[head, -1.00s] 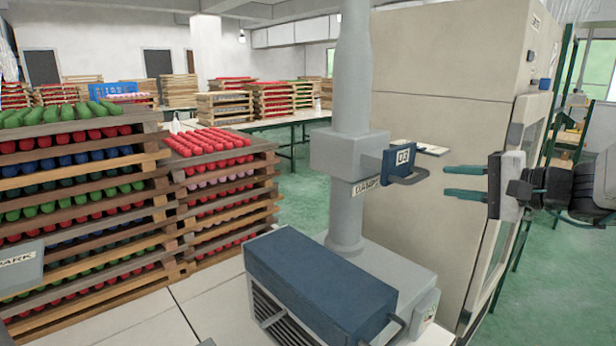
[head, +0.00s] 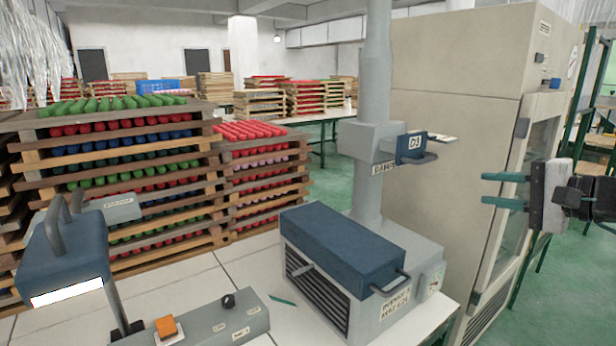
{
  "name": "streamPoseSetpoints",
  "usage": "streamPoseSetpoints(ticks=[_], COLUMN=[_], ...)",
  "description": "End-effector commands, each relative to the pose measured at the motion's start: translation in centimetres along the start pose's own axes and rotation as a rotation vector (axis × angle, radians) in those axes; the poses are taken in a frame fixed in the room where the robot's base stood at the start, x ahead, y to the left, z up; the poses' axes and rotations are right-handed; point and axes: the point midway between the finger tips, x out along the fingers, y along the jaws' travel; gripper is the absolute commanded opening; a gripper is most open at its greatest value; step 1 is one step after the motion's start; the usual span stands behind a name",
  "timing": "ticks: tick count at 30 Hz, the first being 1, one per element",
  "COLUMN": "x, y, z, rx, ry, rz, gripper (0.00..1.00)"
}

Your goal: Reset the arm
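My gripper (head: 487,188) is at the right of the head view, in front of the beige cabinet (head: 450,140). Its two dark green fingers point left and stand apart, with nothing between them. My arm's dark wrist runs off to the right edge. The gripper touches nothing that I can see.
A grey column machine (head: 372,190) with a blue-topped box (head: 340,250) stands on the white table (head: 190,285). A control box with an orange button (head: 166,326) and a blue handled block (head: 62,255) are at front left. Stacked trays (head: 120,208) of coloured pieces stand behind.

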Motion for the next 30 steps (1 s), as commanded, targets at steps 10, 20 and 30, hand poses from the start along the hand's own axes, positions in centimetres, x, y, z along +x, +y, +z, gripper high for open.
streamPoseSetpoints(ticks=[10, 20, 30], x=[-0.5, -2.8, -11.7], y=[4.1, 9.7, 15.1], z=[2.9, 10.8, 17.7], rx=[0.033, -0.069, -0.600], ry=[-0.104, -0.308, -0.476], rz=[0.191, 0.570, 1.191], gripper=[0.30, 0.30, 0.30])
